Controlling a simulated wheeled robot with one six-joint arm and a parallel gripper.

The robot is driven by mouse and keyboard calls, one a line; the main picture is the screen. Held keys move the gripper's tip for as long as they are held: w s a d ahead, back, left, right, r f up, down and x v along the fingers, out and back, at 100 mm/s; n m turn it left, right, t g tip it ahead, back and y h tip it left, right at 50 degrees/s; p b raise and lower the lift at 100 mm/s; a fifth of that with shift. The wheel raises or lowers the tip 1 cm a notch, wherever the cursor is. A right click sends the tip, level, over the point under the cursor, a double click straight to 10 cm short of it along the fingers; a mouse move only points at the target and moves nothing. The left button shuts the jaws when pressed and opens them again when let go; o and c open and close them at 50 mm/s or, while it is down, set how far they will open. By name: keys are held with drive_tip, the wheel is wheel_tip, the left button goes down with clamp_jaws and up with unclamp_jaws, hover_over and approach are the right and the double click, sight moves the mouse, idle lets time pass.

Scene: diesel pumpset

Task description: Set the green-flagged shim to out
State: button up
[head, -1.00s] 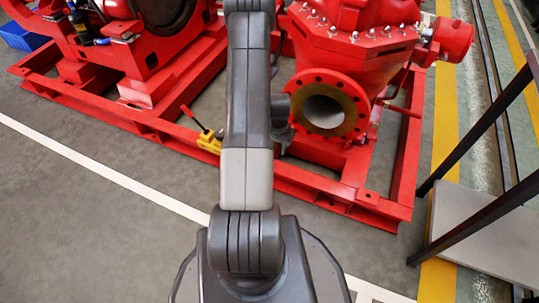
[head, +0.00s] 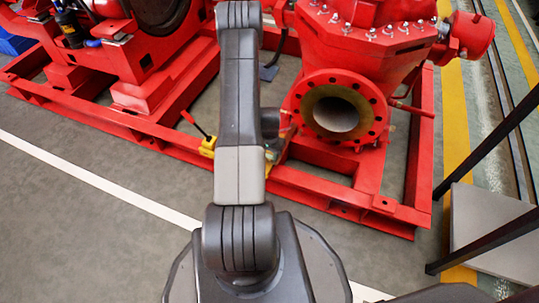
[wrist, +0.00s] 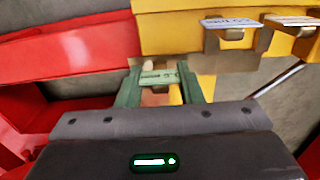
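In the wrist view my gripper (wrist: 160,92) has two green fingers that stand apart, ahead of its dark body. A small pale green tag with dark lettering (wrist: 159,77) shows between the fingertips, in front of a yellow part (wrist: 175,30). It may be the green-flagged shim's marker; I cannot tell whether the fingers touch it. The shim itself is not clearly seen.
Two pale lettered tabs (wrist: 230,22) (wrist: 290,20) stick out at the upper right of the wrist view. A red base frame (head: 330,198) carries the red pump with its round flange (head: 340,112). Dark slanted bars (head: 490,145) stand at right. Grey floor at left is clear.

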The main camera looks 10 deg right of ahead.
clamp_jaws()
drive_tip(key=shift+s+a, duration=0.6)
drive_tip(key=shift+s, duration=0.25)
drive_tip(key=shift+s+a, duration=0.6)
drive_tip(key=shift+s, duration=0.25)
drive_tip(key=shift+o, duration=0.8)
unclamp_jaws()
drive_tip(key=shift+r, duration=0.1)
wheel_tip(320, 180, up, 14)
drive_tip(key=p, duration=0.5)
drive_tip(key=shift+f, duration=0.2)
drive_tip(key=shift+f, duration=0.1)
